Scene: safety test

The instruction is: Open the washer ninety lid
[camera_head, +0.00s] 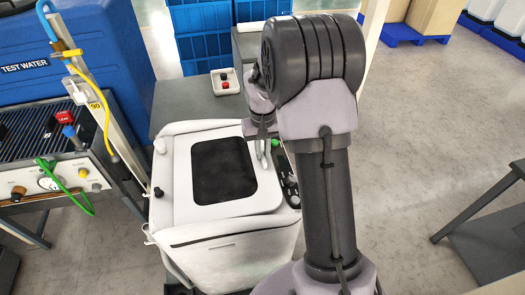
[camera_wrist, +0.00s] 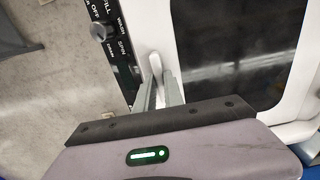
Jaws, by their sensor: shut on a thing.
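The washer (camera_head: 230,255) is a white top-loading machine in the middle of the head view. Its lid (camera_head: 180,205) is white with a dark window and lies flat, closed. The lid also shows in the wrist view (camera_wrist: 193,22), with its dark window at the right. A light handle (camera_wrist: 155,63) stands at the lid's edge beside the control panel. My gripper (camera_wrist: 160,88) is shut on this handle, with one finger on each side. In the head view my gripper (camera_head: 264,150) is at the lid's right edge, partly hidden by my arm.
The black control panel (camera_wrist: 112,45) with a knob lies close beside the handle. At the left stand a blue test water tank (camera_head: 75,40) and a bench unit (camera_head: 60,175) with knobs and hoses. A small box with red and black buttons (camera_head: 225,82) sits behind. Open floor lies right.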

